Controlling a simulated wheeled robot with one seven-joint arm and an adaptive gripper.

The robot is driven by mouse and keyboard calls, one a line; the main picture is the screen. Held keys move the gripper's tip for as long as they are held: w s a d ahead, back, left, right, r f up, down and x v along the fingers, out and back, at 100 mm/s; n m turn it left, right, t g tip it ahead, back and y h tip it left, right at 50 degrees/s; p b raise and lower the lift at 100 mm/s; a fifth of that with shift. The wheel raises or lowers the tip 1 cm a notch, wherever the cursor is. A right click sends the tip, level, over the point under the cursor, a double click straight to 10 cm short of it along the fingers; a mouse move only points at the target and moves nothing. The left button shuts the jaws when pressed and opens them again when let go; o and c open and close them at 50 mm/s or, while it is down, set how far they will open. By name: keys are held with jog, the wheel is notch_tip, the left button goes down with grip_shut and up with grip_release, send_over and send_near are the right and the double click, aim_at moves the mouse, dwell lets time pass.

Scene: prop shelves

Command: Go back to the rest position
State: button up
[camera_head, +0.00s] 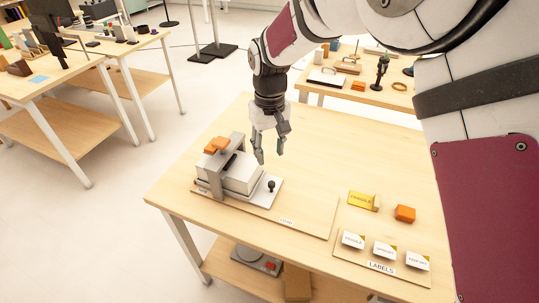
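My gripper (269,154) hangs from my arm, pointing down over the wooden table (320,125). Its two fingers are apart, with nothing visible between them. A white box (238,172) sits in a grey clamp-like fixture (206,168) just left of and below my gripper in the picture. My gripper appears apart from the box, though the exact height gap cannot be told.
A second table (385,97) with props stands behind, and other tables stand at the left. The table's middle is clear.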

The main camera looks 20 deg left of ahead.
dwell(0.4)
jog(key=s+d+r+m+t, duration=0.1)
jog(key=s+d+r+m, duration=0.1)
jog(key=d+r, duration=0.75)
jog(key=s+d+r+m+t, duration=0.1)
jog(key=s+d+r+m, duration=0.1)
jog(key=d+r, duration=0.75)
jog(key=s+d+m+t, duration=0.2)
jog(key=s+d+m, duration=0.2)
jog(key=s+d, duration=1.5)
jog(key=shift+f+m+t, duration=0.3)
jog(key=shift+f, duration=0.1)
jog(key=shift+c, duration=0.3)
